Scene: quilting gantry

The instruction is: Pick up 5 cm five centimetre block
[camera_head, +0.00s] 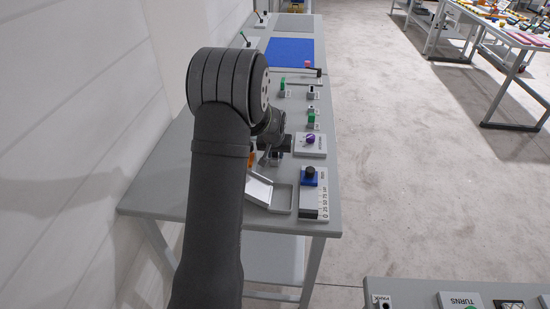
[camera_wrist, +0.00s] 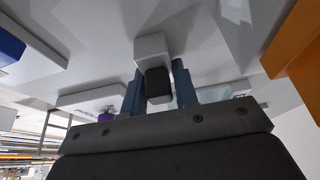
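In the wrist view, my gripper (camera_wrist: 160,88) points at a pale block-like piece (camera_wrist: 152,46) with a dark square face (camera_wrist: 157,81). The dark face lies between the two blue-grey fingers, which stand apart. I cannot tell whether the fingers touch it or are a little way off. No label shows there, so I cannot tell whether it is the five centimetre block. In the head view, my gripper (camera_head: 271,156) is low over the near part of the grey table, largely hidden by my arm.
An open pale box (camera_head: 282,197) lies near my gripper. To its right are a scale with a blue slider (camera_head: 309,177) and a purple knob (camera_head: 310,140). Green pieces (camera_head: 311,117) and a blue mat (camera_head: 290,51) are farther back. An orange thing (camera_wrist: 298,45) is close at right in the wrist view.

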